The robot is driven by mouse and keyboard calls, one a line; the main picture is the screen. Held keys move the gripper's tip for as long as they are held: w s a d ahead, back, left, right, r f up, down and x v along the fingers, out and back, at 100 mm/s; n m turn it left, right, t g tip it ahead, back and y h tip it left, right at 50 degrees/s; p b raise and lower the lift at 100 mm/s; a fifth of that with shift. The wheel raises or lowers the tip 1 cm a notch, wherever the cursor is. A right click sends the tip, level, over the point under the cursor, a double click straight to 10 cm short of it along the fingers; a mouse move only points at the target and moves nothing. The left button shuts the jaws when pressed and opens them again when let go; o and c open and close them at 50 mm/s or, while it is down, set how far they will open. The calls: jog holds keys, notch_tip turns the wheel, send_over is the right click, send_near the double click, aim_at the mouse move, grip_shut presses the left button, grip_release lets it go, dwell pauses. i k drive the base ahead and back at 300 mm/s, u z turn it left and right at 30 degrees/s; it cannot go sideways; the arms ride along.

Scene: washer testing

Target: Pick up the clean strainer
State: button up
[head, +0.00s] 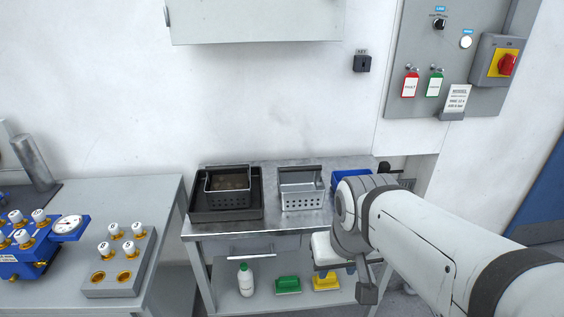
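A clean-looking silver metal strainer (302,199) stands upright and appears empty on the steel table (333,219), right of the table's middle. A second, darker strainer (228,199) holds brownish matter and sits in a black tray (199,213) at the table's left. My arm comes in from the lower right. The end of my arm with my gripper (367,290) hangs low near the table's front right, apart from the clean strainer. Its fingers cannot be made out clearly.
A blue container (352,175) is partly hidden behind my arm. The lower shelf holds a white bottle (246,281), a green brush (288,285) and a yellow brush (326,282). A bench (166,220) with valves stands left. A control panel (420,50) is on the wall.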

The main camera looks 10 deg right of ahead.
aim_at(301, 187)
jog(key=u, duration=0.05)
jog(key=i, duration=0.85)
jog(key=z, duration=1.85)
jog(key=k, duration=1.4)
jog(key=u, duration=0.55)
jog(key=i, duration=1)
